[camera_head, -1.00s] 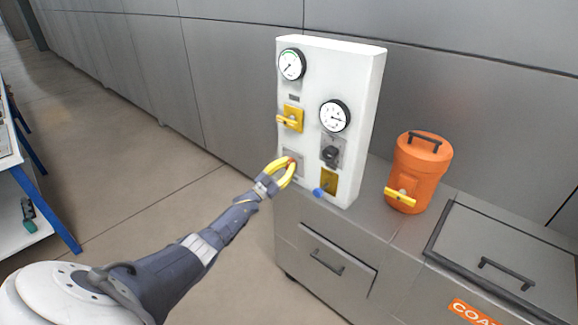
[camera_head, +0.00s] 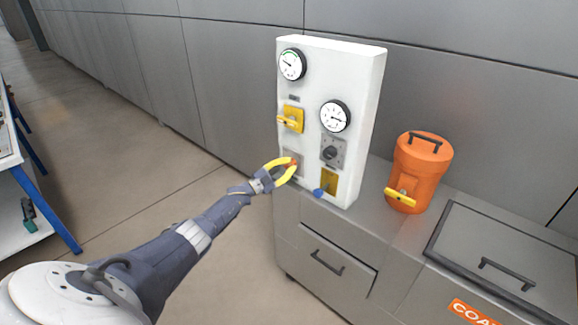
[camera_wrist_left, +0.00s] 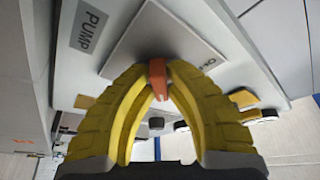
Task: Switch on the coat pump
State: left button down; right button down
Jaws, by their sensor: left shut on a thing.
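A white control panel (camera_head: 352,115) stands upright on the grey cabinet. A small orange-red switch lever (camera_wrist_left: 157,78) sticks out of a grey plate (camera_wrist_left: 165,42) beside a "PUMP" label (camera_wrist_left: 90,27) in the left wrist view. My left gripper (camera_head: 294,162) has yellow fingers, and their tips are shut on this lever from both sides. In the head view the fingers hide most of the switch at the panel's lower left. My right gripper is not in view.
The panel also carries two round gauges (camera_head: 292,64), a yellow handle (camera_head: 290,120), a black knob (camera_head: 331,152) and a blue knob (camera_head: 319,192). An orange canister (camera_head: 419,170) with a yellow tap stands to the right.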

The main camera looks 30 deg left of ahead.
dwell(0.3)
pick_arm(q)
jog(key=c, duration=1.4)
grip_release()
jog(key=v, duration=1.2)
